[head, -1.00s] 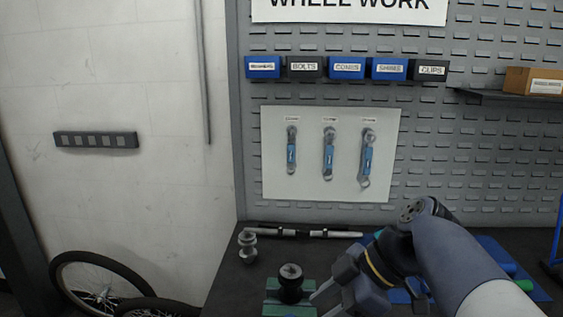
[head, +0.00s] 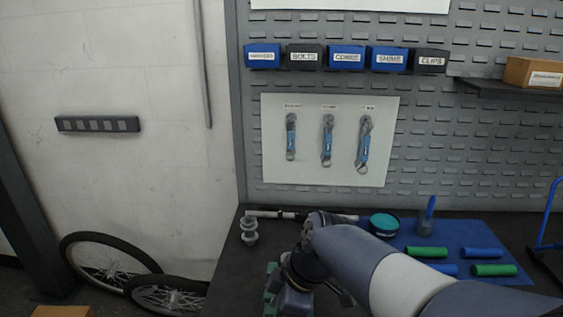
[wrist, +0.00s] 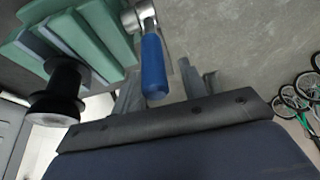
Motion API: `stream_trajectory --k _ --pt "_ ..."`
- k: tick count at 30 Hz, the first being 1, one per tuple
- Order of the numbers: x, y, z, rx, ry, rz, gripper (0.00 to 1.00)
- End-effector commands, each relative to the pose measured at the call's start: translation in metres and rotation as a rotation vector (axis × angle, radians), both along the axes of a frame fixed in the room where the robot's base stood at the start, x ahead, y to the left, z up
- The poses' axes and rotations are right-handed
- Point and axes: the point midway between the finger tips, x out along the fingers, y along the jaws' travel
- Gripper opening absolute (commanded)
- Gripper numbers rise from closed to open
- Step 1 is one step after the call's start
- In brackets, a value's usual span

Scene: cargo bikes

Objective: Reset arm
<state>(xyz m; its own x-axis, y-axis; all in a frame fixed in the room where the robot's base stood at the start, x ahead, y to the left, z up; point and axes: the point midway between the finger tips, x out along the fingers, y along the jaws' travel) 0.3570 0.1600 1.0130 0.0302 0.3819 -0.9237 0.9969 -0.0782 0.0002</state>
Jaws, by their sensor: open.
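My arm reaches in from the lower right in the head view, and its dark wrist hides the fingers there. In the wrist view my gripper (wrist: 163,82) shows two grey fingers standing apart. A blue-handled tool with a silver metal head (wrist: 153,68) shows between and beyond the fingers; I cannot tell whether it touches them. A green block fixture (wrist: 100,28) with a black spool-shaped part (wrist: 60,90) is left of the fingers. In the head view the green fixture (head: 270,288) is mostly hidden behind my wrist.
A silver hub part (head: 249,231) and a rod (head: 275,213) are on the dark bench. A blue mat (head: 470,235) holds a teal-topped tin (head: 384,223), an upright blue item (head: 427,215) and several grips. Wheels (head: 105,262) stand left.

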Motion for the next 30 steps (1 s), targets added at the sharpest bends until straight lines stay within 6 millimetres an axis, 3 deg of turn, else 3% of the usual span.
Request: stream_trajectory --k 13,30 --pt "0.002 0.026 -0.004 -0.250 0.020 0.007 0.41" --pt "0.004 0.057 -0.029 -0.621 0.049 0.004 0.41"
